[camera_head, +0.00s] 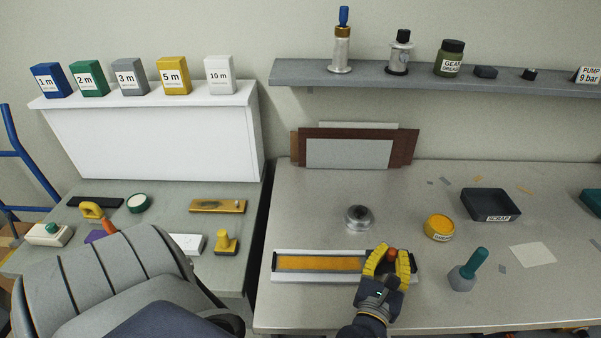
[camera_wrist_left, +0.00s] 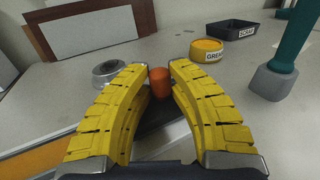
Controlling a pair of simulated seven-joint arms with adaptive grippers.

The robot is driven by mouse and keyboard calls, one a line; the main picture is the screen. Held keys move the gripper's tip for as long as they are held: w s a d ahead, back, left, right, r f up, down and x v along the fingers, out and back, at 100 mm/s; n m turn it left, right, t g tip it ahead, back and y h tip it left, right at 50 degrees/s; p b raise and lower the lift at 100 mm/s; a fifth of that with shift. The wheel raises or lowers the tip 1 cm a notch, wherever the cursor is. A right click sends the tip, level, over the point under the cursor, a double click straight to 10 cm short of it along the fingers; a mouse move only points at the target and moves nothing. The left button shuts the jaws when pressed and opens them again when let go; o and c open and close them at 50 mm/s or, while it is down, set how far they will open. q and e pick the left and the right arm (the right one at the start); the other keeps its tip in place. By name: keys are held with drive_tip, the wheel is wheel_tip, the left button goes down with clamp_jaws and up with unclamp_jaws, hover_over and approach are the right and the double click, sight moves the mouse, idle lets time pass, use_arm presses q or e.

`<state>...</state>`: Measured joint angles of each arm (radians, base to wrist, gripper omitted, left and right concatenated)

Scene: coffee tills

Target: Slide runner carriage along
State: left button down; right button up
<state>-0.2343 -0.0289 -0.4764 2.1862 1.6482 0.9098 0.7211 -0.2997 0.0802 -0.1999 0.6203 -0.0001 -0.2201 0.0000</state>
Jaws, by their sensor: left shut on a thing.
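The runner is a long pale rail (camera_head: 320,280) with an orange strip along its bed, lying left to right near the bench's front edge. The carriage, a dark block with an orange-red knob (camera_head: 392,254), sits at the rail's right part; the knob also shows in the wrist view (camera_wrist_left: 160,84). My left gripper (camera_head: 389,260) has its yellow ribbed fingers on both sides of the knob and is shut on it. The fingers hide much of the carriage and the rail's right end. My right gripper is not in view.
A round metal weight (camera_head: 359,217) stands behind the rail. A yellow grease tin (camera_head: 439,228), a green-handled tool (camera_head: 468,270) and a dark scrap tray (camera_head: 490,206) are to the right. Boards (camera_head: 350,153) lean at the wall. A shelf (camera_head: 430,78) runs above the bench.

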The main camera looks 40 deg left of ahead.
use_arm(q)
drive_tip(key=shift+s+a, duration=2.2)
drive_tip(key=shift+a, duration=0.25)
drive_tip(key=shift+s+a, duration=2.25)
drive_tip(key=shift+a, duration=0.25)
drive_tip(key=shift+s+a, duration=2.2)
drive_tip(key=shift+a, duration=0.35)
drive_tip(key=shift+s+a, duration=0.7)
drive_tip(key=shift+s, duration=0.05)
drive_tip(key=c, duration=1.2)
unclamp_jaws()
